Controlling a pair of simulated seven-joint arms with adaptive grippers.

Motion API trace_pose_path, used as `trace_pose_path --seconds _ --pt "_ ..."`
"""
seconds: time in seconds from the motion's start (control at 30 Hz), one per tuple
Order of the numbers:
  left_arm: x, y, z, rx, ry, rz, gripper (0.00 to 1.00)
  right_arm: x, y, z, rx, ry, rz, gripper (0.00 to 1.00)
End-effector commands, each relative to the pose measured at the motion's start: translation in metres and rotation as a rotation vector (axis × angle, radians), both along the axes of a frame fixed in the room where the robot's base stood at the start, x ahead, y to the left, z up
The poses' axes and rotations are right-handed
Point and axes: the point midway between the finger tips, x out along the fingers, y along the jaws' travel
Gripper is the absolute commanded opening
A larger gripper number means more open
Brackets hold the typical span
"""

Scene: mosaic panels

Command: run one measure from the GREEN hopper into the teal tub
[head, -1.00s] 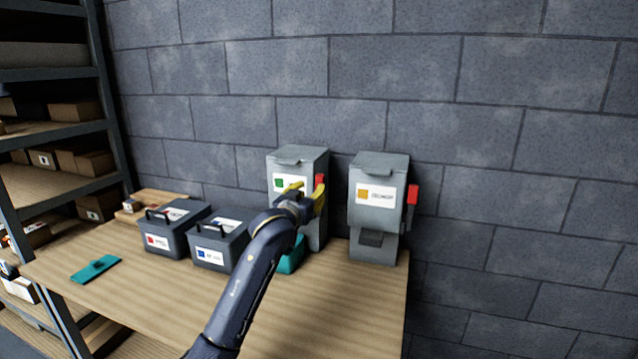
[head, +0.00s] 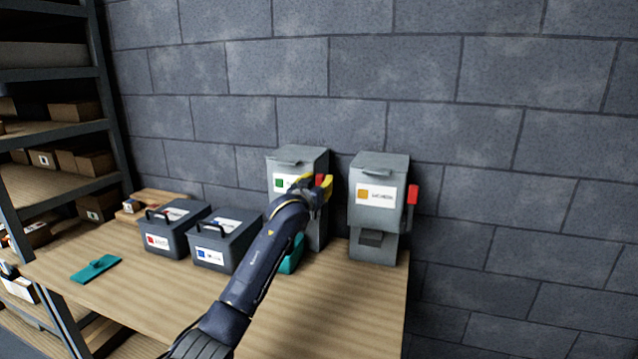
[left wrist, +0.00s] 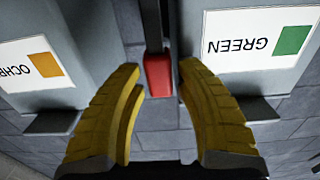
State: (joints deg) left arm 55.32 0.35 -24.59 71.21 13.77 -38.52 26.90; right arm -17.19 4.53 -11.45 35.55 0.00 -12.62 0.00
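The green hopper (head: 313,161) is a grey box on the table against the wall, with a green-square label. Its label reads GREEN, upside down, in the left wrist view (left wrist: 250,47). Its red lever (head: 320,181) is on its right side; the red handle also shows in the left wrist view (left wrist: 158,75). My left gripper (head: 324,187) is at the lever; in the left wrist view its yellow fingers (left wrist: 158,80) are apart on either side of the red handle. The teal tub (head: 291,262) is below the hopper, partly hidden by my arm. My right gripper is not in view.
A second grey hopper (head: 378,177) with an orange label and red lever stands to the right. Two dark lidded bins (head: 178,237) stand to the left. A teal flat tool (head: 96,268) lies at the table's left. The front of the table is mostly clear.

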Motion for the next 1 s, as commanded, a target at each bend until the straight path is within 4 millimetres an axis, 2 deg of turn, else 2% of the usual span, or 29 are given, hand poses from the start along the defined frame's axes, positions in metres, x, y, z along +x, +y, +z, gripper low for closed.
trace_pose_path --seconds 0.17,0.2,0.53,0.87,1.0 --pt "0.000 0.000 0.000 0.000 0.000 0.000 0.34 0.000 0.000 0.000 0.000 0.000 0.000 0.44" --pt "0.000 0.000 0.000 0.000 0.000 0.000 0.37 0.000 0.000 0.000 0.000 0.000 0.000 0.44" --pt "0.000 0.000 0.000 0.000 0.000 0.000 0.00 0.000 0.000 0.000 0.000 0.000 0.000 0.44" --pt "-0.001 0.001 0.000 -0.001 -0.005 0.001 0.00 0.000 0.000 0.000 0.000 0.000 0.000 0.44" --pt "-0.004 0.011 -0.001 -0.011 -0.032 0.010 0.00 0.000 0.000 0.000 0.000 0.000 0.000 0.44"
